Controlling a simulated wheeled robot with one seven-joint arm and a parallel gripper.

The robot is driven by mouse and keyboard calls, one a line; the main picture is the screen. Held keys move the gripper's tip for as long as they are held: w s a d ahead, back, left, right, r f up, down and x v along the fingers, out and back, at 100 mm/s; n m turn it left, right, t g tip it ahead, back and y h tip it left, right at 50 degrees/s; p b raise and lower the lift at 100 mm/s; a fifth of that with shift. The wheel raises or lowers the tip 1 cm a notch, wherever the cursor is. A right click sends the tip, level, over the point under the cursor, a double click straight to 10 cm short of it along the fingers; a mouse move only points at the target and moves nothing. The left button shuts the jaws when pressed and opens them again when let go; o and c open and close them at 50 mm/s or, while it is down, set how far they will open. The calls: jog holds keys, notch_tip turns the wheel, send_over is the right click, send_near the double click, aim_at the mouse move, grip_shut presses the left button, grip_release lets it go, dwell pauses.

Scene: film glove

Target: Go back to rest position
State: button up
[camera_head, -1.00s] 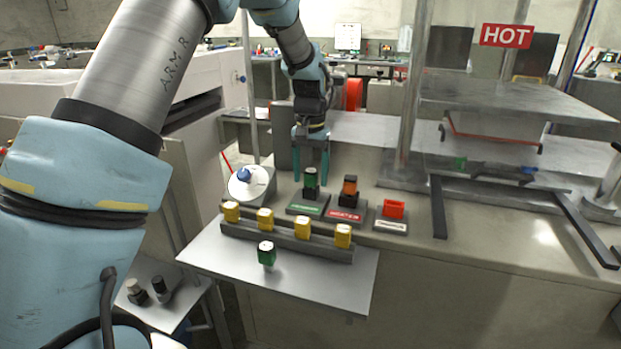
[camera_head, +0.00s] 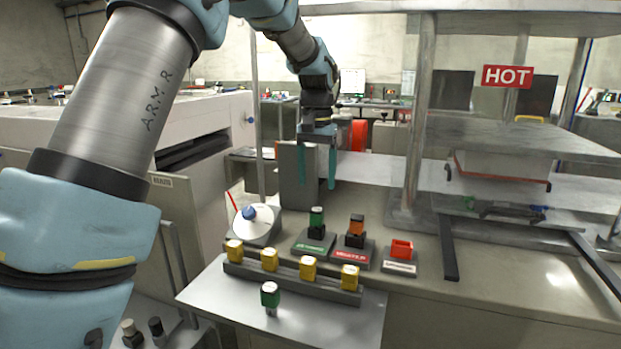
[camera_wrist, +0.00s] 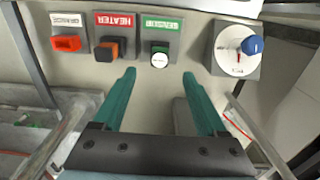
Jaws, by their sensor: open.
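My gripper (camera_head: 317,184) is open and empty, with its teal fingers pointing down above the back of the bench. The fingers are apart from the green-labelled station (camera_head: 314,243), whose green block (camera_head: 316,217) stands upright on it. In the wrist view the open fingers (camera_wrist: 158,73) show with nothing between them. The green-labelled station (camera_wrist: 162,30) lies ahead of the fingertips there.
A red-labelled heater station (camera_head: 352,254) with an orange-topped block and a red open holder (camera_head: 402,249) stand to the right. A dial with a blue knob (camera_head: 249,213) is to the left. A rack (camera_head: 290,283) holds several yellow blocks. A HOT-marked press (camera_head: 520,140) stands at right.

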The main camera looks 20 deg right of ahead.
jog(key=a+f+n, duration=0.2)
jog(key=a, duration=0.8)
jog(key=a+f+n, duration=0.2)
jog(key=a, duration=0.8)
jog(key=s+a+f+n, duration=0.1)
jog(key=s+a+f, duration=0.1)
jog(key=s+a, duration=0.3)
jog(key=s+a+f+n+t, duration=0.1)
jog(key=s+a, duration=0.4)
jog(key=a, duration=0.6)
jog(key=shift+s+a+f+n+t, duration=0.2)
jog(key=shift+s+f+n+t, duration=0.15)
jog(key=shift+f+n, duration=0.45)
jog(key=shift+o, duration=0.2)
